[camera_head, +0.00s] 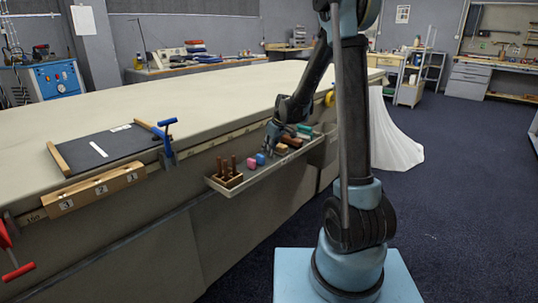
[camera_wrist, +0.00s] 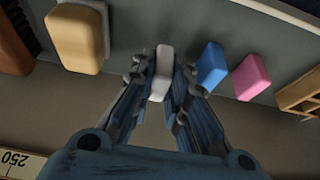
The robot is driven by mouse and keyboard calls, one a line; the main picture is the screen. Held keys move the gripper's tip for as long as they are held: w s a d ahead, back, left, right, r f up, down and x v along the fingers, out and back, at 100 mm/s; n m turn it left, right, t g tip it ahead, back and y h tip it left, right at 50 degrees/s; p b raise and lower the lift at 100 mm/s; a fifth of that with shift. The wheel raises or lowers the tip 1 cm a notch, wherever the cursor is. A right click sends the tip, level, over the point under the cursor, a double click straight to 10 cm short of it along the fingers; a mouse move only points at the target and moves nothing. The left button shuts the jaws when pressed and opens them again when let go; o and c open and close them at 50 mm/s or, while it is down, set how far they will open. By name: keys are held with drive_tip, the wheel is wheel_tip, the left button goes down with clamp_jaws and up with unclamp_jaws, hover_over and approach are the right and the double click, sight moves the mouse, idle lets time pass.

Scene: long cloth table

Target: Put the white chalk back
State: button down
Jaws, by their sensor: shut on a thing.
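In the wrist view a white chalk (camera_wrist: 162,74) sits between the two fingers of my gripper (camera_wrist: 159,82). The gripper is shut on it. The chalk is over the grey tray, in line with the blue chalk (camera_wrist: 211,67) and pink chalk (camera_wrist: 252,78) to its right; whether it touches the tray floor I cannot tell. In the head view my gripper (camera_head: 270,143) reaches down to the long tray (camera_head: 238,186) on the table's side, just above the blue chalk (camera_head: 261,159) and pink chalk (camera_head: 251,163). I cannot make out the white chalk there.
A tan block (camera_wrist: 76,38) and a brown block (camera_wrist: 13,42) lie left of the gripper in the wrist view. A wooden holder (camera_head: 228,182) with tools stands at the tray's near end. A dark board (camera_head: 108,147) with a white strip lies on the table (camera_head: 190,92).

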drive_tip(key=shift+f, duration=1.1)
drive_tip(key=c, duration=1.6)
unclamp_jaws()
drive_tip(key=shift+f, duration=0.1)
drive_tip(key=shift+o, duration=0.2)
